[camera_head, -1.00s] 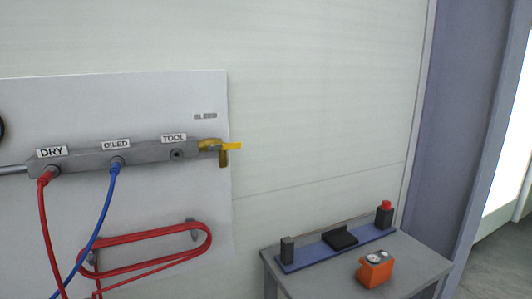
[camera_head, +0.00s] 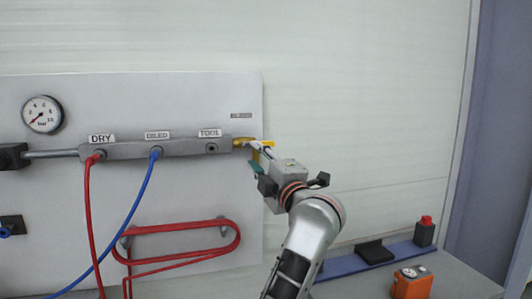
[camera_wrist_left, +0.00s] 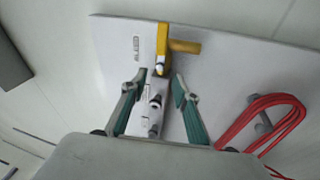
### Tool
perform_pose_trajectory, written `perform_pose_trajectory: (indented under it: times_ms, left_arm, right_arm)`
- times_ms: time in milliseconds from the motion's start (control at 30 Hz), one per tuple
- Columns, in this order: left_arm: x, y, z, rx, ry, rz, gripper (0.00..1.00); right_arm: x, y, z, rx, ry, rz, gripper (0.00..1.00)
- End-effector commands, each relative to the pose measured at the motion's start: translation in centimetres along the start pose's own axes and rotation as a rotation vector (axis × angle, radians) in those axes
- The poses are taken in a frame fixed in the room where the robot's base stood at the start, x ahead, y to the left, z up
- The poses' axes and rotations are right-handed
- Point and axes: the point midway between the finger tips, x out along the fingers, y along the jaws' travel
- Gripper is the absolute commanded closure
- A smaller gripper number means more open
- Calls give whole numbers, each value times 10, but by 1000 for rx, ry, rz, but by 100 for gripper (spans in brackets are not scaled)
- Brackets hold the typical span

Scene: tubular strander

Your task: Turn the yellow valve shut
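The yellow valve handle (camera_head: 267,143) sits at the right end of the grey manifold (camera_head: 180,149), beside its brass body (camera_head: 242,142). It points right, roughly in line with the manifold. My left gripper (camera_head: 256,160) is just below and in front of the handle, partly hiding the valve. In the left wrist view, the two green-padded fingers (camera_wrist_left: 158,78) stand apart, with the lower end of the yellow handle (camera_wrist_left: 162,46) at the gap between their tips. The gap looks empty of any grip; contact cannot be told. My right gripper is not in view.
A red hose (camera_head: 87,205) and a blue hose (camera_head: 135,205) hang from the manifold. A red coil (camera_head: 178,228) hangs below it, left of my arm. At lower right, a table (camera_head: 455,280) holds an orange device (camera_head: 411,283) and a blue rail (camera_head: 400,250).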

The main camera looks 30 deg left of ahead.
Motion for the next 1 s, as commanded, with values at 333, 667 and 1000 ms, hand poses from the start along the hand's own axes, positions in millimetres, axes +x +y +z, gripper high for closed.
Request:
perform_pose_trajectory:
  times_ms: [333, 667, 1000]
  left_arm:
    - [-6, 22, 38, -107, -187, -202, 70]
    - [37, 13, 46, -104, -184, -203, 70]
    - [67, 7, 53, -106, -186, -203, 70]
  right_arm:
    - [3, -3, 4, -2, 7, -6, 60]
    - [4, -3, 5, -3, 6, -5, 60]
    - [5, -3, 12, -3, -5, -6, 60]
